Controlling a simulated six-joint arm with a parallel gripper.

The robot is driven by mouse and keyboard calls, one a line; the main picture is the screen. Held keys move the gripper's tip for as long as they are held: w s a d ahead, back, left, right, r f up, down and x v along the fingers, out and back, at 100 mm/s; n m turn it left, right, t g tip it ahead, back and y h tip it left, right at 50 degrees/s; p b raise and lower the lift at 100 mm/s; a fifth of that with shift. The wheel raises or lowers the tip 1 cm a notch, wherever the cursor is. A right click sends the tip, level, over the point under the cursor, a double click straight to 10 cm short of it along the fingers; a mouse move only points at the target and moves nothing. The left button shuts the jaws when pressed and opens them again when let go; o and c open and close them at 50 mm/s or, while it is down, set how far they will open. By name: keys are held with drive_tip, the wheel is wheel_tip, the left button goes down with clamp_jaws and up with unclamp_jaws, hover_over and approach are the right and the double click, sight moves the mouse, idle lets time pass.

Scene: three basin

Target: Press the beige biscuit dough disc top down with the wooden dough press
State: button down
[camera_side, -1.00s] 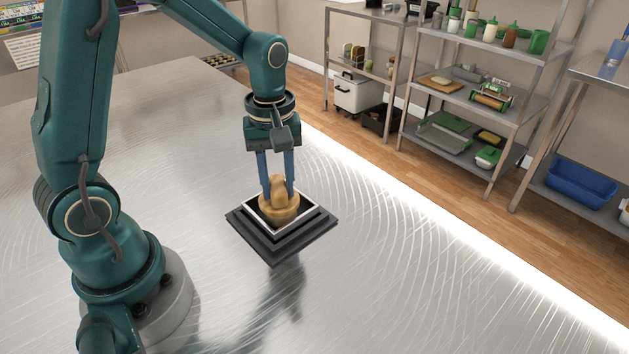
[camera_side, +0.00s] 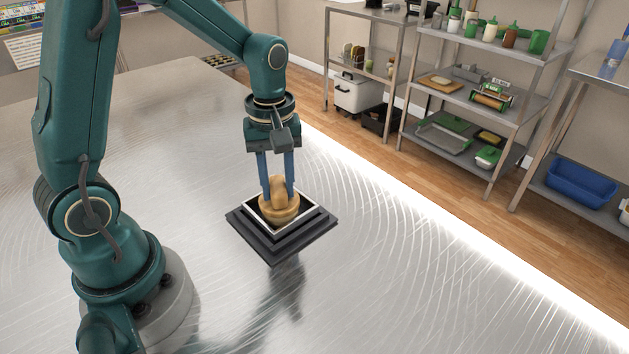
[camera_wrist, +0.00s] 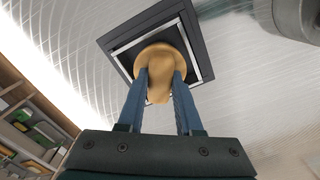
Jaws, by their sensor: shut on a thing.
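My gripper (camera_side: 277,188) has its two blue fingers shut on the handle of the wooden dough press (camera_side: 279,212). The press is upright, with its round base inside the light square rim of a dark stepped stand (camera_side: 275,247). In the wrist view, the press (camera_wrist: 160,62) shows between the fingers (camera_wrist: 160,84), over the dark square stand (camera_wrist: 120,33). The beige dough disc is not visible; the press and the rim hide whatever lies beneath. I cannot tell whether the press touches it.
The stand sits on a wide, shiny metal table (camera_side: 400,290) that is clear around it. Past the table's right edge are metal shelves (camera_side: 470,95) with kitchen items and a blue tub (camera_side: 580,184), well away from my gripper.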

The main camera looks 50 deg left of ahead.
drive_tip(key=shift+r, duration=1.55)
drive_tip(key=shift+f, duration=0.2)
drive_tip(key=shift+f, duration=1.5)
drive_tip(key=shift+r, duration=1.45)
drive_tip(key=shift+f, duration=0.2)
